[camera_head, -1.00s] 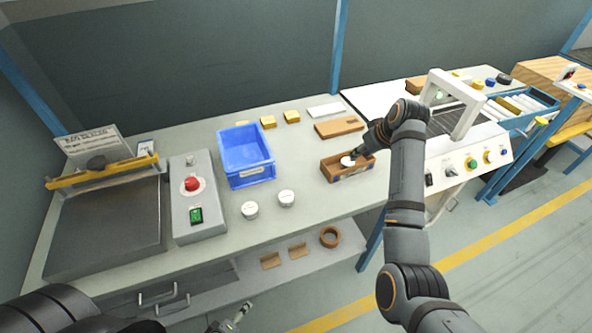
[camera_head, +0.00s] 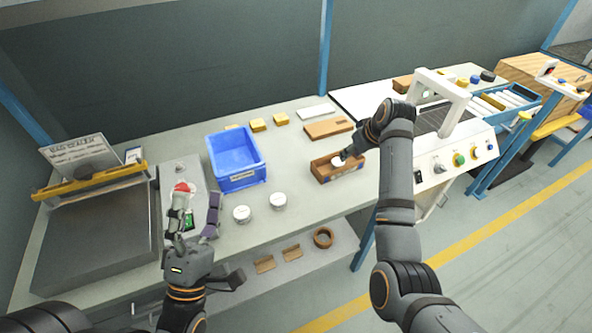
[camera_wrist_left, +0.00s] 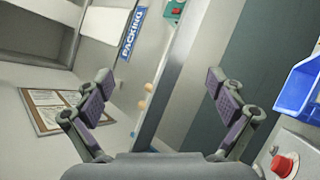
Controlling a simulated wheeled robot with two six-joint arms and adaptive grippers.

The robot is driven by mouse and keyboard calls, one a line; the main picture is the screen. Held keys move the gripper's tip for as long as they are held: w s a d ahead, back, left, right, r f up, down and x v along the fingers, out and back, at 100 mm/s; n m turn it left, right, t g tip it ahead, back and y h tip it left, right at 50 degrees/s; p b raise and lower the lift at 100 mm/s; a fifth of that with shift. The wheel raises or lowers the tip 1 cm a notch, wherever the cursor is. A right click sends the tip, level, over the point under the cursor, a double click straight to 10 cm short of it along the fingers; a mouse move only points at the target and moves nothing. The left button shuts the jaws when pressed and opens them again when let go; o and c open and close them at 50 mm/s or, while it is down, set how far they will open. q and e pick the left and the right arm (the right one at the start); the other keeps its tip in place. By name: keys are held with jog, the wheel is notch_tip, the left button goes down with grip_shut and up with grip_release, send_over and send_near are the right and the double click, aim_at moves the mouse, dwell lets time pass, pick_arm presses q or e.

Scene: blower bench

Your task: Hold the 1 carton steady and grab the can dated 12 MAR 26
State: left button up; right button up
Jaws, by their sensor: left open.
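The carton, an open brown box (camera_head: 322,175), sits on the bench right of the middle in the head view, with a white round can (camera_head: 337,161) inside. My right gripper (camera_head: 346,156) reaches down at the carton from the right; its fingers are too small and dark to tell their state or any contact. Two white-topped cans, a left one (camera_head: 242,214) and a right one (camera_head: 278,201), stand on the bench near its front edge. Their dates are unreadable. My left gripper (camera_head: 194,213) is open and empty, left of these cans; its spread fingers also show in the left wrist view (camera_wrist_left: 160,82).
A blue bin (camera_head: 239,179) stands behind the two cans. A grey control box with a red button (camera_head: 182,188) is partly behind my left gripper; the button also shows in the left wrist view (camera_wrist_left: 284,165). A brown board (camera_head: 329,128) lies behind the carton.

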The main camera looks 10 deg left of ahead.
aim_at(316, 169)
pick_arm(q)
jog(key=w+d+f+n+g+h, duration=0.1)
jog(key=w+f+g, duration=0.3)
jog(key=w, duration=0.5)
jog(key=w+d+f+n+g+h, duration=0.2)
jog(key=w+f+n+g+h, duration=0.1)
jog(key=w+f, duration=0.5)
jog(key=w+d+f+n+g+h, duration=0.1)
jog(key=w+f+n+g+h, duration=0.1)
jog(key=w+f, duration=0.4)
jog(key=shift+w+d+f+n+g+h, duration=0.2)
jog(key=shift+w+g, duration=0.45)
jog(key=shift+w, duration=0.55)
jog(key=shift+w+d+r+n+g+h, duration=0.1)
jog(key=shift+w+d+g+h, duration=0.15)
jog(key=shift+w+g, duration=0.65)
jog(key=d+g+h, duration=0.1)
jog(key=w+d+g+h, duration=0.1)
jog(key=g, duration=0.1)
jog(key=w+d+g+h, duration=0.1)
jog(key=d, duration=0.1)
jog(key=shift+h, duration=0.35)
jog(key=shift+s+d+f+g+h, duration=0.4)
jog(key=shift+s+d+f+g, duration=0.1)
jog(key=shift+s+d+g, duration=0.25)
jog(key=shift+d+n, duration=0.2)
jog(key=shift+n, duration=0.1)
jog(key=x, duration=1)
jog(key=shift+w+d, duration=0.1)
jog(key=shift+w, duration=0.15)
